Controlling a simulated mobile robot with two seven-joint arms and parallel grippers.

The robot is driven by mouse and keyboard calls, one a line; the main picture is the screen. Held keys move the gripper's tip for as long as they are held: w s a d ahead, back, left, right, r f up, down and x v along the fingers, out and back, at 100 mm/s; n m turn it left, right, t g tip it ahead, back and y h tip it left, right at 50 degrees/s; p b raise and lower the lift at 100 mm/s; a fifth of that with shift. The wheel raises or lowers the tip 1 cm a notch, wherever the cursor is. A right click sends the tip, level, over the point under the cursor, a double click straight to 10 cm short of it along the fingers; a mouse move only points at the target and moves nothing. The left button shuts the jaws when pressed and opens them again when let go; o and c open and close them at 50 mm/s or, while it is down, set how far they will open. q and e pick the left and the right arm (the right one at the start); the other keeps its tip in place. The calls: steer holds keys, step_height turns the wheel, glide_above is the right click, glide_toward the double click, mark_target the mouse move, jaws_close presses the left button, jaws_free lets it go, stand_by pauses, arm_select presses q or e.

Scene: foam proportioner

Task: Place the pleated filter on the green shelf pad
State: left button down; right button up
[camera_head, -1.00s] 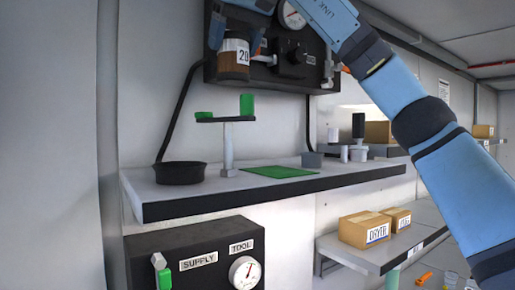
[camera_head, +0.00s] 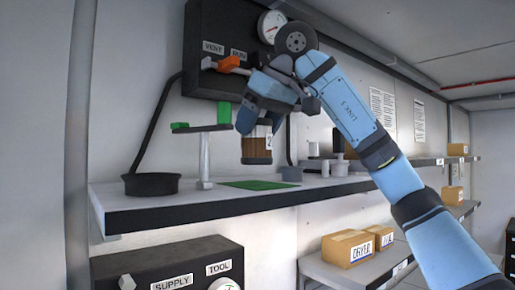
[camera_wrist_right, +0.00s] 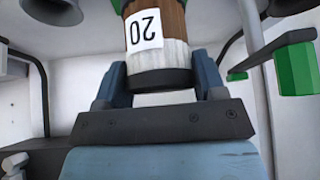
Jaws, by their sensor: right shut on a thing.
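The pleated filter (camera_head: 257,151) is a brown cylinder with a white "20" label. It hangs upright above the back of the green shelf pad (camera_head: 254,185), with a gap showing below it. My right gripper (camera_head: 262,122) points down and is shut on the filter's top end. In the right wrist view the filter (camera_wrist_right: 174,52) sits between the two blue fingers (camera_wrist_right: 163,82), its label upside down. Green showing behind its far end in that view is mostly hidden. My left gripper is not in view.
A black bowl (camera_head: 151,184) and a grey post stand (camera_head: 205,160) with green blocks stand left of the pad on the shelf (camera_head: 230,204). The gauge panel (camera_head: 213,50) with an orange handle (camera_head: 229,64) is above.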

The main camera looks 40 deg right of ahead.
mark_target(258, 143)
step_height(258, 143, down, 3)
steer(key=shift+r, duration=0.1)
steer(key=shift+f, duration=0.35)
steer(key=shift+f, duration=0.15)
steer(key=o, duration=1)
steer(key=shift+c, duration=0.2)
